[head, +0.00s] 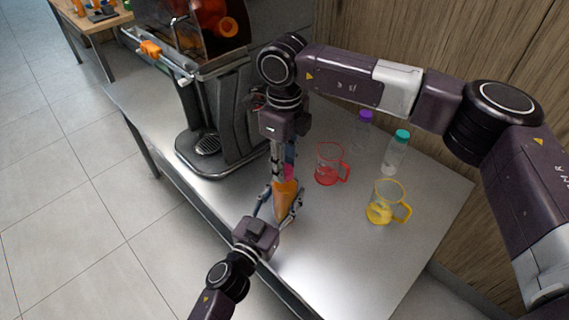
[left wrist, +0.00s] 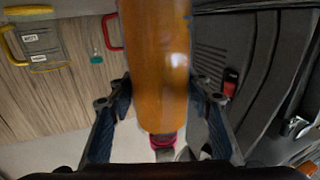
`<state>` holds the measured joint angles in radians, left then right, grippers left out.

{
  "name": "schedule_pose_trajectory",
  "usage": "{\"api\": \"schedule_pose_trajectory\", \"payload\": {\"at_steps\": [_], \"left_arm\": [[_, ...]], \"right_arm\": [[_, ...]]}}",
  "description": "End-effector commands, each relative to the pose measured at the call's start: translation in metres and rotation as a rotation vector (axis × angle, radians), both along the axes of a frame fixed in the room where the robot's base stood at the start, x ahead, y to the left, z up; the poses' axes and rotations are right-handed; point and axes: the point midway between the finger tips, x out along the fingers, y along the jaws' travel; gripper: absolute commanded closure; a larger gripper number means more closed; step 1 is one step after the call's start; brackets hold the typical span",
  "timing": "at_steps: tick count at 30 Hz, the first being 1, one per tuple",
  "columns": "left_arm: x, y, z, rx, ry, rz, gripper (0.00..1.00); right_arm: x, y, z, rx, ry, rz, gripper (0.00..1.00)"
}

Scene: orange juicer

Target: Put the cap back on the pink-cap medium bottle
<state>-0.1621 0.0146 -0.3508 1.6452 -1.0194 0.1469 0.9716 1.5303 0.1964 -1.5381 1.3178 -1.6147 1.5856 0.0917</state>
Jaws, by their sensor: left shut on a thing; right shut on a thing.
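The medium bottle (head: 286,199), filled with orange juice, stands near the front edge of the counter. My left gripper (head: 281,207) is shut around its body from the front. In the left wrist view the bottle (left wrist: 162,70) fills the middle, between the fingers. The pink cap (head: 289,171) shows at the top end of the bottle, and also in the left wrist view (left wrist: 162,140). My right gripper (head: 284,172) points down from above and is shut on the cap. Its fingers partly hide the cap, and I cannot tell whether the cap is seated on the neck.
The juicer (head: 222,125) is close on the left. The counter's (head: 335,262) front right is clear.

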Motion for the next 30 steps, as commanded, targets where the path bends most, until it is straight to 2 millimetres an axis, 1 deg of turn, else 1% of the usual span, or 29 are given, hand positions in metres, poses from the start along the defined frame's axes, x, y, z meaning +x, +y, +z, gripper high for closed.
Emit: {"api": "schedule_pose_trajectory", "payload": {"at_steps": [3, 9, 12, 14, 18, 19, 23, 30], "left_arm": [[0.0, -0.0001, 0.0002, 0.001, 0.0, 0.0, 1.0], [0.0, -0.0001, 0.0002, 0.001, 0.0, 0.0, 1.0], [-0.0001, -0.0002, 0.0002, 0.001, 0.0, 0.0, 1.0], [-0.0001, -0.0002, 0.0002, 0.001, 0.0, 0.0, 1.0], [-0.0001, -0.0003, 0.0002, 0.001, 0.0, -0.001, 1.0], [-0.0001, -0.0003, 0.0002, 0.001, 0.0, -0.001, 1.0], [-0.0001, -0.0003, 0.0002, 0.001, 0.0, -0.001, 1.0], [-0.0001, -0.0002, 0.0002, 0.0, 0.0, 0.0, 1.0]], "right_arm": [[0.0004, 0.0, -0.0002, 0.001, -0.001, -0.236, 1.0], [0.0007, -0.0001, -0.0003, 0.0, -0.001, -0.633, 1.0], [0.0009, -0.0001, -0.0002, 0.001, -0.001, -0.803, 1.0], [0.001, -0.0001, -0.0002, 0.001, -0.001, -0.884, 1.0], [0.0011, -0.0002, -0.0001, 0.001, -0.002, -0.869, 1.0], [0.0011, -0.0002, -0.0001, 0.001, -0.002, -0.869, 0.7], [0.0009, -0.0002, -0.0001, 0.001, -0.001, -0.868, 0.56], [0.0007, -0.0003, -0.0002, 0.0, -0.001, -0.867, 0.55]]}}
